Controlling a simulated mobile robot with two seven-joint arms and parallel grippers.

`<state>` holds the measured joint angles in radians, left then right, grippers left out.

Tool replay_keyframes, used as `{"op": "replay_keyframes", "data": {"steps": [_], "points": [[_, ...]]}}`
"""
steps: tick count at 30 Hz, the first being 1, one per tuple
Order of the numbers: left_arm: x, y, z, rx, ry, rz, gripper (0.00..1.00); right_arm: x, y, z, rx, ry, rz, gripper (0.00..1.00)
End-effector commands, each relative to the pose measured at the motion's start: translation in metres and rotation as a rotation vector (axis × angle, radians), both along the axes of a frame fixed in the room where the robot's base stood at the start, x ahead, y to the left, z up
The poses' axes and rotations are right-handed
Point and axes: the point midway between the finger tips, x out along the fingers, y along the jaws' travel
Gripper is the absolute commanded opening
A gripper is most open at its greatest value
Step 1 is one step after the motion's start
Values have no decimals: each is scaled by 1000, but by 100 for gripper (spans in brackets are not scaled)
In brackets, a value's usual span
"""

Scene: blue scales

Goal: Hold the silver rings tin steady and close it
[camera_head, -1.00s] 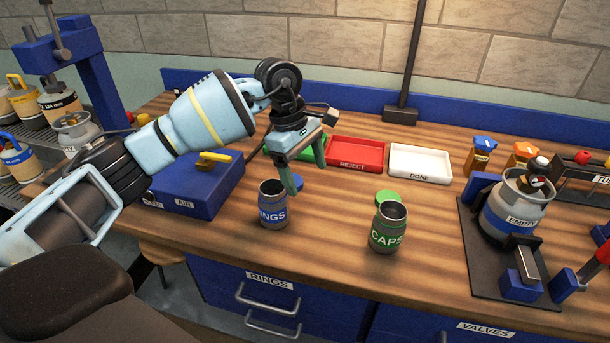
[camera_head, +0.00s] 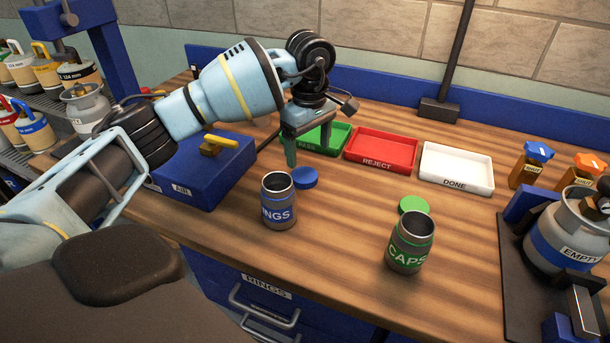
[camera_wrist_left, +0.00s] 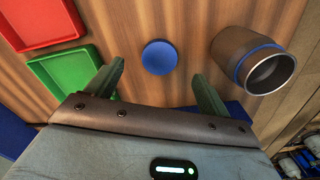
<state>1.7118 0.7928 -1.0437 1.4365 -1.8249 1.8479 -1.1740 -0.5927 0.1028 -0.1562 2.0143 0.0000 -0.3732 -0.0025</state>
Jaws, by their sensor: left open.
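The silver rings tin (camera_head: 278,203) stands upright and open on the wooden bench in the head view, with a blue label. It also shows at the upper right of the left wrist view (camera_wrist_left: 235,50). A round blue lid (camera_head: 305,178) lies on the bench just behind and right of the tin. The lid also shows in the left wrist view (camera_wrist_left: 159,57), ahead of the gap between the fingers. My left gripper (camera_wrist_left: 157,85) is open and empty, above the bench behind the tin, apart from tin and lid. My right gripper is not in view.
A caps tin (camera_head: 408,245) stands open at the right, with a green lid (camera_head: 413,205) behind it. Green (camera_head: 338,140), red (camera_head: 362,160) and white (camera_head: 455,182) trays stand behind. A blue box (camera_head: 190,185) is at the left. A gas cylinder (camera_head: 570,232) is at the right.

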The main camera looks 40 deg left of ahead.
Motion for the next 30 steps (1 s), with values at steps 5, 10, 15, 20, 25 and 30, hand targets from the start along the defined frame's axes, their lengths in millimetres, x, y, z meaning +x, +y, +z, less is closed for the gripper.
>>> {"op": "replay_keyframes", "data": {"steps": [5,10,15,20,25,30], "points": [[-1,0,-19,0,3,0,81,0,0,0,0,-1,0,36],[0,0,-21,0,1,0,81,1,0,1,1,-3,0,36],[-1,1,-23,0,2,0,81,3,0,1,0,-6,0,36],[-2,3,-41,1,4,1,81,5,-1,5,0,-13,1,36],[-2,4,-64,0,2,0,81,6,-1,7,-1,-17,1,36],[-2,4,-72,0,0,0,81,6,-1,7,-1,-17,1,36]]}}
